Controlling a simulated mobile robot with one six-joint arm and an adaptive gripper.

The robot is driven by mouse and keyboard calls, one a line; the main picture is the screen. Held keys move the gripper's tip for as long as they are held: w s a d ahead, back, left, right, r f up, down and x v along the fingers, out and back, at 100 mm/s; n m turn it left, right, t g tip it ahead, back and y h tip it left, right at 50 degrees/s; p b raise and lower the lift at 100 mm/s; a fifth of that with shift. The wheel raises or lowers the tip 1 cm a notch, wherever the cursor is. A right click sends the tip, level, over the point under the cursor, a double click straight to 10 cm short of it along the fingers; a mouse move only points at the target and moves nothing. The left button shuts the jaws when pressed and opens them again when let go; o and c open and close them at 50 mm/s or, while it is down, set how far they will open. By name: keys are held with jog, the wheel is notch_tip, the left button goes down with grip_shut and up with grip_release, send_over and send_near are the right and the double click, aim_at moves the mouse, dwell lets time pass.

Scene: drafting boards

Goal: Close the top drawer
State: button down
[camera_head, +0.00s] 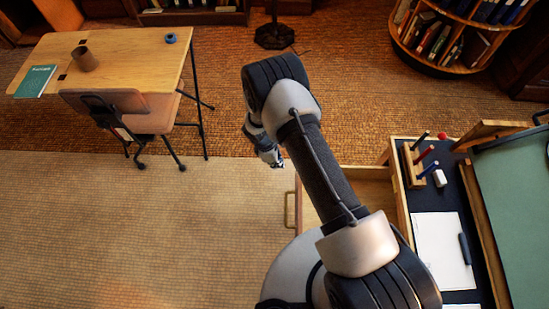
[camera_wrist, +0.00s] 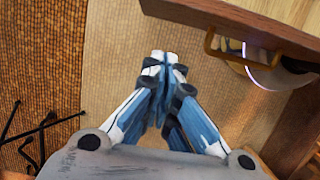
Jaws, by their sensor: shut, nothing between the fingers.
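The top drawer (camera_head: 372,189) is pulled out to the left from the wooden drafting unit at the right. Part of it is hidden under my arm. Its loop handle (camera_head: 289,211) sticks out from the drawer's left face. In the wrist view the drawer's wooden front (camera_wrist: 235,20) is at the upper right, with the brass handle (camera_wrist: 210,41) on it. My gripper (camera_head: 277,163) is shut and empty, beyond and left of the handle in the head view. In the wrist view my gripper (camera_wrist: 163,62) points over the floor, apart from the handle.
A pen rack (camera_head: 413,165), an eraser (camera_head: 439,178) and white paper (camera_head: 440,250) lie on the unit's dark top. A green board (camera_head: 515,190) stands at the right. A desk (camera_head: 125,50) and chair (camera_head: 130,108) stand upper left. The floor left of the drawer is clear.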

jog(key=d, duration=0.1)
jog(key=d+f, duration=0.1)
jog(key=d, duration=0.1)
jog(key=d+f, duration=0.1)
jog(key=shift+d+b, duration=0.25)
jog(key=shift+b, duration=0.05)
jog(key=shift+d, duration=0.1)
